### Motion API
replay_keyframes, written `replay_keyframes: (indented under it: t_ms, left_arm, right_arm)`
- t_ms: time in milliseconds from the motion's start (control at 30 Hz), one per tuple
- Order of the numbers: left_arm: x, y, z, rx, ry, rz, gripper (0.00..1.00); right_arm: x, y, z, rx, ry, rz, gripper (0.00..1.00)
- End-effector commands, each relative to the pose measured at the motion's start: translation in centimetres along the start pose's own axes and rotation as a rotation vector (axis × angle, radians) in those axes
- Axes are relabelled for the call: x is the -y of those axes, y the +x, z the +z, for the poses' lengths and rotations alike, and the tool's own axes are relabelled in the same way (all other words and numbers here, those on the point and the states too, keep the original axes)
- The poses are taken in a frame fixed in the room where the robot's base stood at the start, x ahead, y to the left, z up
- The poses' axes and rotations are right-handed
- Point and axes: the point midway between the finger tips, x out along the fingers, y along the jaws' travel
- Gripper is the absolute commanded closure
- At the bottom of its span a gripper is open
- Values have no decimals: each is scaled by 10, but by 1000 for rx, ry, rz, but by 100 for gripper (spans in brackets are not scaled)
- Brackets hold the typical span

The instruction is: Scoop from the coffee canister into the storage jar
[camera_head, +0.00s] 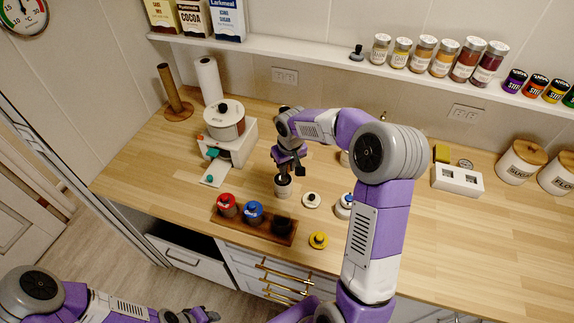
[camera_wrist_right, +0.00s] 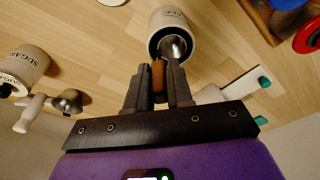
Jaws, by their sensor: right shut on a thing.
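The coffee canister (camera_head: 283,190) stands open on the counter, below my right gripper (camera_head: 291,172). In the right wrist view, my right gripper (camera_wrist_right: 158,85) is shut on the brown handle of a scoop (camera_wrist_right: 158,72). The scoop's metal bowl is at the mouth of the canister (camera_wrist_right: 153,38); how deep it sits I cannot tell. A dark jar without a coloured lid (camera_head: 282,225), possibly the storage jar, stands at the right end of a wooden tray (camera_head: 236,229). A yellow lid (camera_head: 318,240) lies beside the tray. My left gripper (camera_head: 206,315) is low at the bottom edge, its jaws unclear.
Red-lidded (camera_head: 226,203) and blue-lidded (camera_head: 254,210) jars share the tray. A white lid with a dark knob (camera_head: 311,200) lies right of the canister. A white machine (camera_head: 229,150) stands behind left.

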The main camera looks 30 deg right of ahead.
Motion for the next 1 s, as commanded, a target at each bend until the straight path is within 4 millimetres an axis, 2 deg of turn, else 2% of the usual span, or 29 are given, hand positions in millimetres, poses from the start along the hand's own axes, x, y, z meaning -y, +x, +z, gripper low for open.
replay_keyframes:
  t_ms: [1000]
  left_arm:
    - [2,6,0,0,0,0,57]
  right_arm:
    - [0,8,1,-1,-1,-1,100]
